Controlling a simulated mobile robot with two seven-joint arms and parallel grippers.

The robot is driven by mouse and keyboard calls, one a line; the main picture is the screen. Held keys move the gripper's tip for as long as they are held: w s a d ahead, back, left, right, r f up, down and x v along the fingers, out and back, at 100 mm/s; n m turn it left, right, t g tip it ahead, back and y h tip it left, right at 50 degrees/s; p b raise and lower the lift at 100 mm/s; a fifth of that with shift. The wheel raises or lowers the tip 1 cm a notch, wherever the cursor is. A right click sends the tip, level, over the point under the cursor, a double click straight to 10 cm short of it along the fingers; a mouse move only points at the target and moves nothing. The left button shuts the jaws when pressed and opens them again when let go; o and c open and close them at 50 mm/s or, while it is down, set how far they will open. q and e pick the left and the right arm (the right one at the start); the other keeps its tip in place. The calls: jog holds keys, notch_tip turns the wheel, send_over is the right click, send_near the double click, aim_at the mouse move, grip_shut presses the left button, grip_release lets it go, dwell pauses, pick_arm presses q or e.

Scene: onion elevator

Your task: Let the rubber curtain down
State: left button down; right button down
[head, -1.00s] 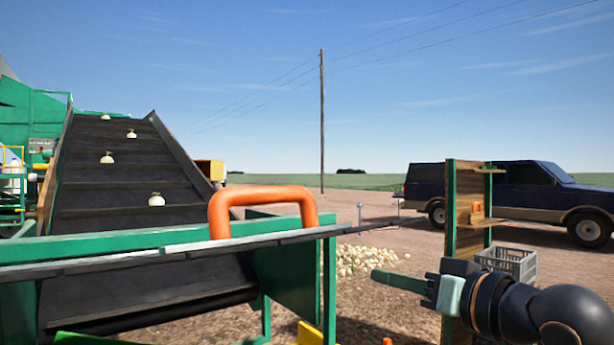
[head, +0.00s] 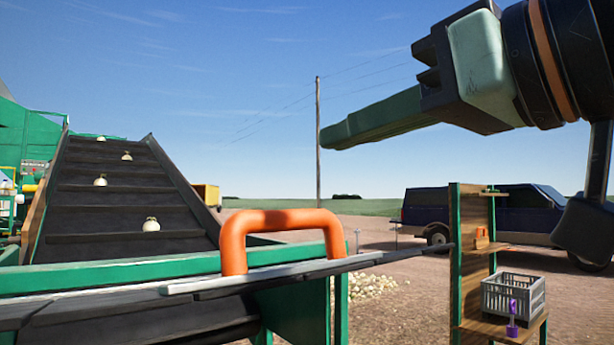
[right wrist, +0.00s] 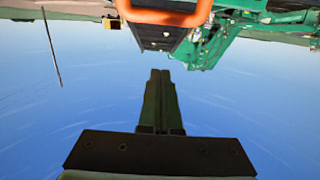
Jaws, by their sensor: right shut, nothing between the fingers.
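An orange handle (head: 283,226) stands upright on the rail at the near end of the conveyor in the head view. It also shows upside down at the top of the right wrist view (right wrist: 165,16). Dark flaps, perhaps the rubber curtain (head: 225,293), lie along the rail below the handle; I cannot tell their full shape. My right gripper (head: 328,136) is raised at the upper right in the head view, above and right of the handle and apart from it. Its fingers are together and empty, also in the right wrist view (right wrist: 160,76). My left gripper is not in view.
The conveyor (head: 115,195) carries several onions. A wooden shelf stand (head: 472,265) with a grey crate (head: 513,297) and a small purple object (head: 512,320) stands at the right. A blue vehicle (head: 520,212) is parked behind. Open air surrounds my right gripper.

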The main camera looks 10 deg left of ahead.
jog(key=p, duration=0.3)
send_over(282, 211)
jog(key=w, duration=0.1)
jog(key=shift+a+f, duration=0.2)
jog(key=shift+f, duration=0.2)
jog(key=f, duration=0.1)
jog(key=d+f, duration=0.1)
jog(key=s+f, duration=0.1)
jog(key=shift+d, duration=0.25)
jog(key=shift+d+f, duration=0.1)
jog(key=shift+f, duration=0.3)
jog(key=shift+b, duration=0.3)
